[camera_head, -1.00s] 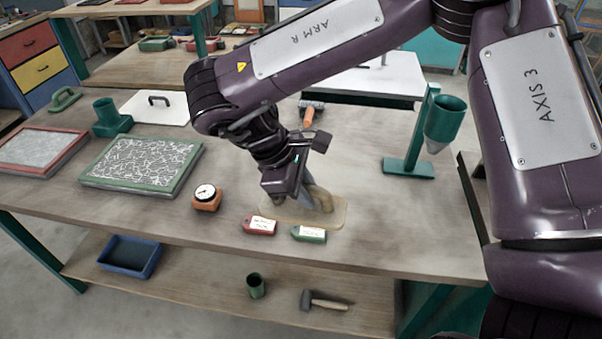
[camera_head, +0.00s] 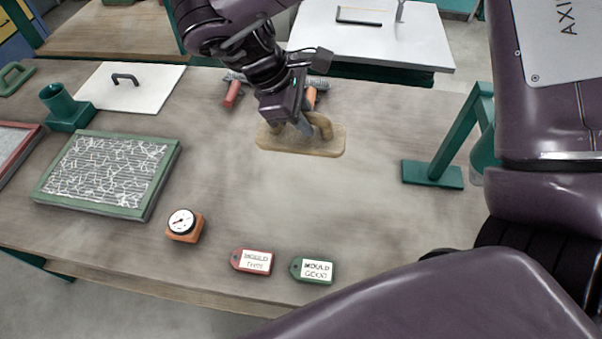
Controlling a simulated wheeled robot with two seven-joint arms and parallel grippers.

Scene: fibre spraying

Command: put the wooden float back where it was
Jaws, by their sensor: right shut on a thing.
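The wooden float (camera_head: 272,142) is a flat, tan board with rounded ends and a raised handle. It is at the back middle of the bench, just in front of two rollers. My right gripper (camera_head: 306,128) comes down from above and is shut on the float's handle, hiding part of it. The board looks level, at or close above the bench top; I cannot tell whether it touches. My left gripper is not in view.
A red-handled roller (camera_head: 233,92) and an orange-handled roller (camera_head: 310,97) lie right behind the float. A green stand (camera_head: 433,172) is to the right. A gauge (camera_head: 183,224), a red tag (camera_head: 253,261) and a green tag (camera_head: 313,269) lie in front. The bench middle is clear.

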